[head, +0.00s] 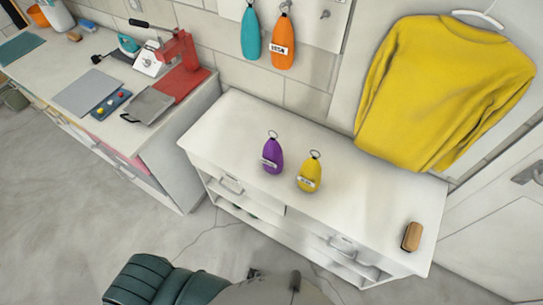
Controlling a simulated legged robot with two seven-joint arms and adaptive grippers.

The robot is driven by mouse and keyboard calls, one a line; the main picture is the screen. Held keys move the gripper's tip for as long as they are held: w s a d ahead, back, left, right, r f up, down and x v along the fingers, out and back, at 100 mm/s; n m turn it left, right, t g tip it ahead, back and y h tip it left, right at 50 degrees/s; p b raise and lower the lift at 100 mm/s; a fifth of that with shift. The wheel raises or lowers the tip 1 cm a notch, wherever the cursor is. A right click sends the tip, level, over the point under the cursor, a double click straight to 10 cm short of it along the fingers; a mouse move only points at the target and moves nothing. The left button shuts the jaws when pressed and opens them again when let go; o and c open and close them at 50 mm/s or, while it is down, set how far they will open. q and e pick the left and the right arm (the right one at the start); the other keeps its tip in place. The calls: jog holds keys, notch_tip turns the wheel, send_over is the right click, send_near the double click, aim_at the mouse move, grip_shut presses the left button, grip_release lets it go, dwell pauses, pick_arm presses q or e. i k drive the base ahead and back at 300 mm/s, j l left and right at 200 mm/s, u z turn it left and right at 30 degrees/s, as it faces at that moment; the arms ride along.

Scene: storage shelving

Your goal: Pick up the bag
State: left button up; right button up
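A purple teardrop-shaped object (272,156) with a metal ring on top and a pale label stands on the white cabinet (240,120). A similar yellow one (309,177) stands just to its right. A teal one (251,36) and an orange one (283,44) hang on the wall panel above. I cannot tell whether any of these is the bag. A dark green ribbed, padded object (150,282) shows at the bottom edge, partly cut off; I cannot tell what it is. Neither gripper is in view.
A brown and tan brush-like block (411,236) lies at the cabinet's right end. A yellow sweater (440,85) hangs over its back right. A workbench (48,62) with a red press (178,52) stands left. Grey floor (100,235) is open in front.

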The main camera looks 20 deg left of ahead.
aim_at(273, 158)
jog(key=k+j, duration=0.85)
